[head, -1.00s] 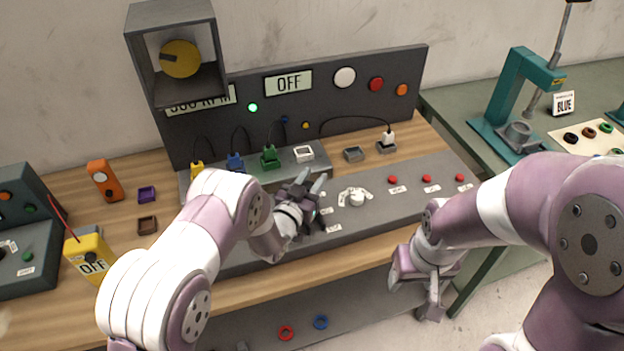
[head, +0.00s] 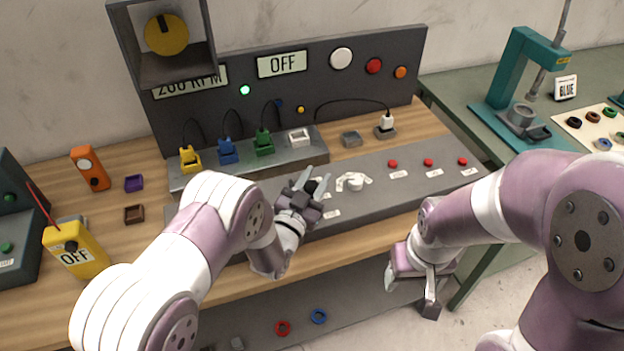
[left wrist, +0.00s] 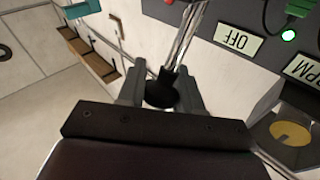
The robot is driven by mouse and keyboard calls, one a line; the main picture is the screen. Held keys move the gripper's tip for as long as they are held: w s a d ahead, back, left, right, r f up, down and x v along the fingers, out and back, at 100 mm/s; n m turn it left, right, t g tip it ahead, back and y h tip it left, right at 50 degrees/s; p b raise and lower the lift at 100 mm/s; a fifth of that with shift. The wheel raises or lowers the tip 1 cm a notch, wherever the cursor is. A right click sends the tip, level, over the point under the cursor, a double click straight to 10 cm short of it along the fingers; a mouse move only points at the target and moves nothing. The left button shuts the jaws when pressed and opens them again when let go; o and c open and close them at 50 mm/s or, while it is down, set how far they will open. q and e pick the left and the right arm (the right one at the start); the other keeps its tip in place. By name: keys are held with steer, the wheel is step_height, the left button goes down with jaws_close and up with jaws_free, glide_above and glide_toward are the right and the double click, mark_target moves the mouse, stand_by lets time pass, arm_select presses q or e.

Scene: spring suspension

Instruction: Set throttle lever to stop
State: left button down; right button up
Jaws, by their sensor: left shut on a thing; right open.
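My left gripper (head: 311,185) is over the console, left of the white rotary knob (head: 352,182). In the left wrist view my left gripper's fingers (left wrist: 161,88) are shut on a black round knob (left wrist: 161,95) at the end of a shiny metal rod (left wrist: 184,38), which looks like the throttle lever. In the head view the gripper and arm hide most of the lever and any stop marking. The RPM display (head: 190,82) reads 200 RPM, partly covered by the box above. My right gripper (head: 408,296) is open and empty in front of the console's edge.
The back panel shows an OFF display (head: 282,64) and a lit green lamp (head: 244,90). Red buttons (head: 428,162) line the console's right. Coloured plugs (head: 228,150) stand behind my left arm. A yellow meter (head: 76,250) sits at left.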

arm_select(q)
steer(key=shift+s+d+r+m+h, duration=0.15)
steer(key=shift+d+r+m+h, duration=0.1)
steer(key=shift+r+m+h, duration=0.1)
arm_select(e)
steer(key=shift+f, duration=0.3)
arm_select(q)
steer(key=c, duration=1.1)
jaws_free()
steer(key=o, duration=0.3)
steer(key=shift+s, duration=0.15)
steer(key=shift+s+d, duration=0.1)
steer(key=shift+s, duration=0.15)
steer(key=shift+s+a+f+b, duration=0.15)
steer(key=shift+a+f+b, duration=0.15)
steer(key=shift+b, duration=0.05)
steer(key=v, duration=0.4)
steer(key=b+v, duration=0.1)
steer(key=v, duration=0.3)
steer(key=b+v, duration=0.1)
steer(key=v, duration=0.3)
steer(key=shift+s+d+r, duration=0.15)
steer(key=shift+s+d, duration=0.05)
steer(key=shift+d, duration=0.05)
arm_select(e)
steer(key=shift+s+f, duration=0.25)
steer(key=shift+f, duration=0.95)
